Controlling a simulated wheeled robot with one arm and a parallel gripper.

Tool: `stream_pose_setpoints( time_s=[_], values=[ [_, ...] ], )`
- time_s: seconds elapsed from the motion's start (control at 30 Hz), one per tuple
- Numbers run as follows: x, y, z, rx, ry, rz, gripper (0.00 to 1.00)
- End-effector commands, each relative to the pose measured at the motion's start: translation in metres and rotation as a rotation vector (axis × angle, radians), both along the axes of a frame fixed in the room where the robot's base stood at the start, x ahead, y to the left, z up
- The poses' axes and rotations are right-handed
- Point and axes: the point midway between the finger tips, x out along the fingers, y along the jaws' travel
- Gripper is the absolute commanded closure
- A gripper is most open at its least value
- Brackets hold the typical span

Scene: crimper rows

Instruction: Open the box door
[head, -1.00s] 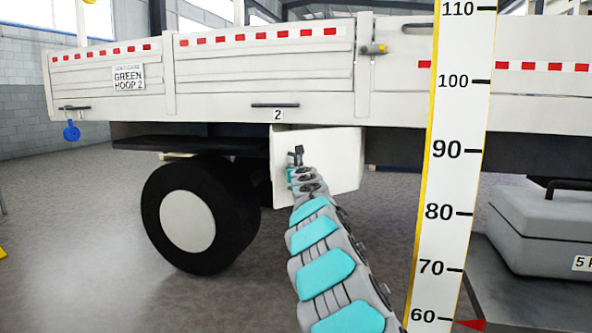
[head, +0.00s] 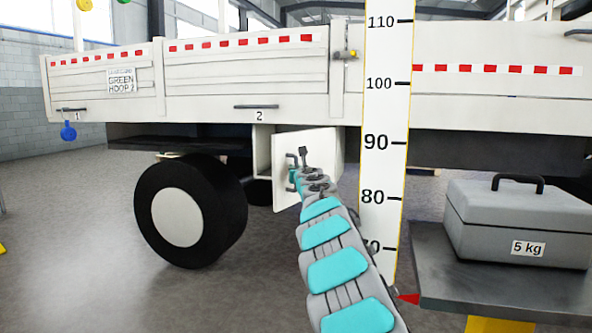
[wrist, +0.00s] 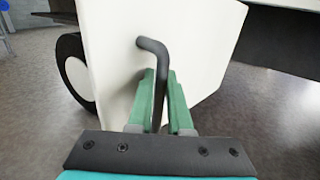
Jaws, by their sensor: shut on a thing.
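The white box door (head: 322,150) hangs under the truck bed, right of the wheel. It stands at an angle, its left edge nearer to me than its right, with a pale box side (head: 262,160) showing left of it. A dark bent handle (wrist: 152,47) is on the door; its upper end also shows in the head view (head: 291,157). My gripper (wrist: 161,85) is shut on the handle, with green fingers on both sides of the bar. In the head view my arm hides the lower handle and part of the door. The box interior is not clearly visible.
A tall measuring scale (head: 385,150) stands close to the right of my arm. A grey 5 kg case (head: 520,220) sits on a dark platform (head: 440,280) at right. The black wheel (head: 190,212) is left of the door. Floor is clear in front of the wheel.

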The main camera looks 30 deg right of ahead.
Motion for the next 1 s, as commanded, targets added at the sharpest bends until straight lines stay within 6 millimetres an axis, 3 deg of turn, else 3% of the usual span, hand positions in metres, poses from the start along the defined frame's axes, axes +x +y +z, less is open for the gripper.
stream_pose_setpoints(
  time_s=[0.23,0.27,0.5,1.0],
  values=[
    [-0.0017,-0.0032,0.0014,0.001,-0.003,-0.006,1.00],
    [-0.0017,-0.0033,0.0014,0.001,-0.003,-0.006,0.81],
    [-0.0011,-0.0020,0.0008,0.001,-0.002,-0.004,0.54],
    [-0.0103,0.0016,-0.0008,0.000,-0.002,-0.003,0.53]
  ],
)
